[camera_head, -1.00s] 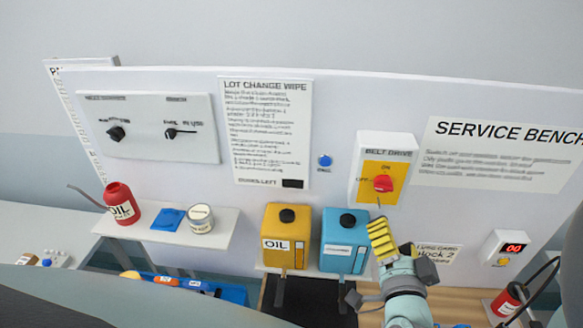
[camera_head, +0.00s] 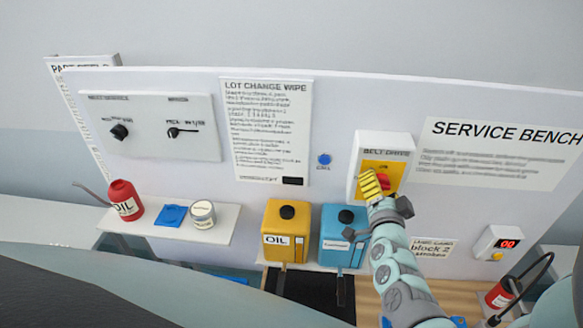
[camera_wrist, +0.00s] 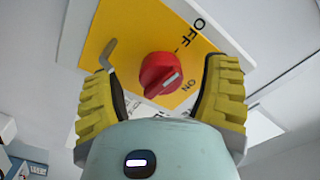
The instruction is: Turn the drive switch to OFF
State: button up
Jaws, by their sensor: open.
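The belt drive switch is a red round knob (camera_wrist: 160,75) with a white mark, on a yellow plate (camera_wrist: 110,32) labelled OFF and ON. The white mark points toward the ON side. In the head view the knob (camera_head: 384,181) is partly hidden behind my gripper (camera_head: 370,187). In the wrist view my gripper (camera_wrist: 160,82) is open, with one ribbed yellow finger on each side of the knob. Gaps show between both fingers and the knob; the depth is hard to tell. A thin grey bent piece (camera_wrist: 107,52) shows by the left finger.
A yellow oil can (camera_head: 285,246) and a blue can (camera_head: 337,252) stand below and left of the switch. A blue button (camera_head: 324,159) is on the panel to its left.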

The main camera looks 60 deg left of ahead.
jog(key=shift+w+a, duration=0.2)
jog(key=shift+a, duration=0.15)
jog(key=shift+c, duration=0.2)
jog(key=c, duration=1.2)
jog(key=shift+o, duration=0.2)
jog(key=shift+s+f+b, duration=0.1)
jog(key=shift+f+b, duration=0.2)
jog(key=shift+b, duration=0.2)
jog(key=shift+s+a, duration=0.25)
jog(key=shift+s, duration=0.05)
jog(key=shift+a+r, duration=0.1)
jog(key=shift+r, duration=0.05)
